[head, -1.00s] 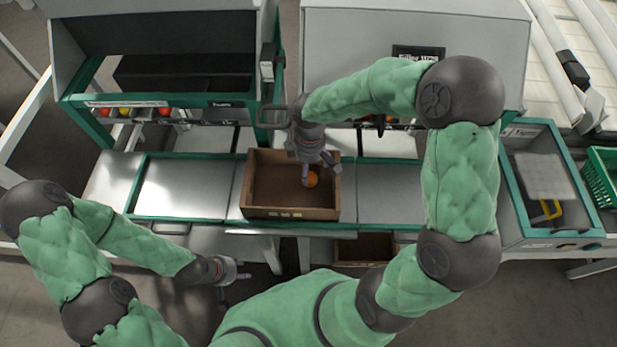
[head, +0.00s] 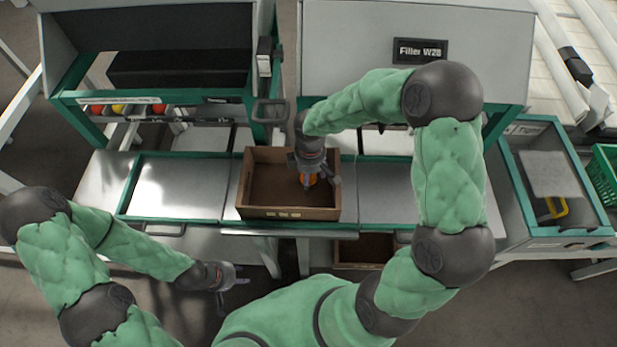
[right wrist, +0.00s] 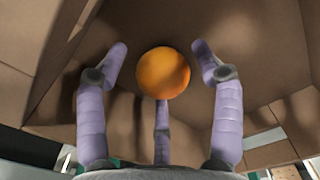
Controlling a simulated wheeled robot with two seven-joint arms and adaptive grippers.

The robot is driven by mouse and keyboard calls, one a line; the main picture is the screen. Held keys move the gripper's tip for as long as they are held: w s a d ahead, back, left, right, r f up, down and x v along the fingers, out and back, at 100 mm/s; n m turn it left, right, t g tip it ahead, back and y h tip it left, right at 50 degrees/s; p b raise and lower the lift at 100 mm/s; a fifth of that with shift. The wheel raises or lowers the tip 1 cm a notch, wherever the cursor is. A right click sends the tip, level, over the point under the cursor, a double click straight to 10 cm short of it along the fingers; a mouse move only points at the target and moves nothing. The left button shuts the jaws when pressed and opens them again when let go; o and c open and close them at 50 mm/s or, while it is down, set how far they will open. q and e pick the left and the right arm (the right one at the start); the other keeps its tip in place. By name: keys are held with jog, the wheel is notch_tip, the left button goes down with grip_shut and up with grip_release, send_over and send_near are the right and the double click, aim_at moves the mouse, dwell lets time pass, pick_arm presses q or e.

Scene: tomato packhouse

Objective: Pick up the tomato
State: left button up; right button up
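The orange tomato (head: 309,180) is in the brown box (head: 290,213), toward its right side, partly hidden by my right gripper. In the right wrist view the round tomato (right wrist: 163,72) is on the box's brown floor. My right gripper (head: 312,181) is down inside the box over the tomato. In the right wrist view its purple fingers (right wrist: 161,66) are spread, one on each side of the tomato with visible gaps and a third below it in the picture. My left gripper (head: 235,276) is away from the box, in front of the bench; its finger opening is too small to judge.
The box stands on a metal bench between two bare steel plates (head: 180,190). A second brown box (head: 365,250) is below the bench. A grey cabinet labelled Filler (head: 350,50) stands behind. Red and yellow items (head: 130,108) show under the left unit. A green crate (head: 605,175) is far right.

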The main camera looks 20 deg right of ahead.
jog(key=c, duration=0.4)
